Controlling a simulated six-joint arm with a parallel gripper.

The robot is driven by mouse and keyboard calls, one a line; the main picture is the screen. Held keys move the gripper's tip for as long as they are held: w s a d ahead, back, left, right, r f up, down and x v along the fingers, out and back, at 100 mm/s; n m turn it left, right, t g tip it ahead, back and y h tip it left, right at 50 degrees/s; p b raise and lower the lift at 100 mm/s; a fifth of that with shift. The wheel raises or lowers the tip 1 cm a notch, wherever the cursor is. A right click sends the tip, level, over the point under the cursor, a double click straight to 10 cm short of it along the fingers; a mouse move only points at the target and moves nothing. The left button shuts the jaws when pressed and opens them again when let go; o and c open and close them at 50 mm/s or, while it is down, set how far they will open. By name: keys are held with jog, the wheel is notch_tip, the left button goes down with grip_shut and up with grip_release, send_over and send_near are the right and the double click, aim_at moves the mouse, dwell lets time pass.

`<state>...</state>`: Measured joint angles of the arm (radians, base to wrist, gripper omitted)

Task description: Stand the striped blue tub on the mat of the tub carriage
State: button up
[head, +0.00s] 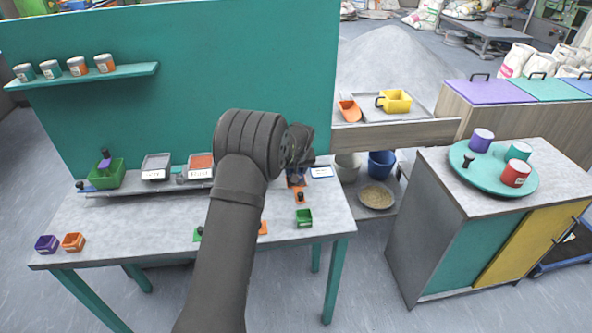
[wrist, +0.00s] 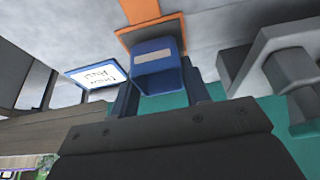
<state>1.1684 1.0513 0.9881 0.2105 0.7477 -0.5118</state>
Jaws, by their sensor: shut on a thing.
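A blue tub with a pale stripe (wrist: 157,56) sits between the fingers of my gripper (wrist: 160,92) in the wrist view. The gripper is shut on it. In the head view my gripper (head: 298,174) is at the back right of the table, and my arm hides most of the tub. An orange piece (head: 290,184), perhaps the carriage mat, lies by the tub; in the wrist view the orange surface (wrist: 140,10) shows right behind the tub. I cannot tell whether tub and orange surface touch. A black knob (head: 300,197) stands in front of it.
A white card (head: 321,172) lies right of the gripper. A green tub (head: 303,217) stands in front. Purple (head: 47,244) and orange (head: 73,242) tubs stand at the left edge.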

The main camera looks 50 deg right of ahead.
jog(key=shift+f, duration=0.5)
dwell(0.4)
jog(key=o, duration=1.5)
jog(key=shift+c, duration=0.2)
jog(key=shift+r, duration=3.5)
notch_tip(320, 180, down, 7)
jog(key=shift+r, duration=0.15)
